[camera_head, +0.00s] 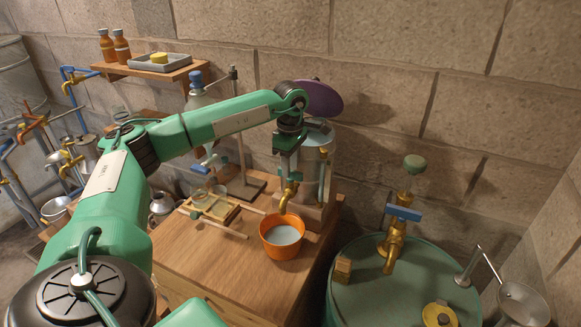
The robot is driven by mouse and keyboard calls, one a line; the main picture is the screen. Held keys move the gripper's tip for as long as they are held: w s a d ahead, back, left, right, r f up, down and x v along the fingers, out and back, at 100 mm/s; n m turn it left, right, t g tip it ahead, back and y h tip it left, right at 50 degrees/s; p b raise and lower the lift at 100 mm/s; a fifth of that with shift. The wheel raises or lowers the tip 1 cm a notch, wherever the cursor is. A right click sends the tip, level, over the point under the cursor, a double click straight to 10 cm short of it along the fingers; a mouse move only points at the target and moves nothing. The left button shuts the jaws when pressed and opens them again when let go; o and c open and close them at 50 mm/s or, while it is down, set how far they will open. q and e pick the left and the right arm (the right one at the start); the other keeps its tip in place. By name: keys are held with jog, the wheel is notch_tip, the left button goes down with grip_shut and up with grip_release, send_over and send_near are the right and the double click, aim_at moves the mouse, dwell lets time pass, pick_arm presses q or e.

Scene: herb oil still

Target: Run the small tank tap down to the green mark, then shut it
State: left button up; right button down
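The small tank (316,151) is a pale metal cylinder on a wooden stand at the back of the wooden table, partly hidden by my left arm. Its brass tap (289,194) points down at the front. An orange bowl (282,239) stands under the tap and holds pale liquid. My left gripper (287,172) points down right at the top of the tap, over where its handle would be. The handle is hidden, and I cannot tell whether the fingers are closed on it. A thin upright tube (322,181) shows at the tank's right side; no green mark can be made out. My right gripper is not in view.
A green drum (405,290) with a blue-handled brass tap (397,235) stands to the right. Small glassware on a wooden rack (215,210) sits left of the bowl. A purple disc (320,98) is behind my arm. The table front (215,265) is clear.

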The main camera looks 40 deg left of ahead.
pick_arm(q)
notch_tip(320, 180, up, 13)
jog(key=b, duration=0.2)
dwell(0.6)
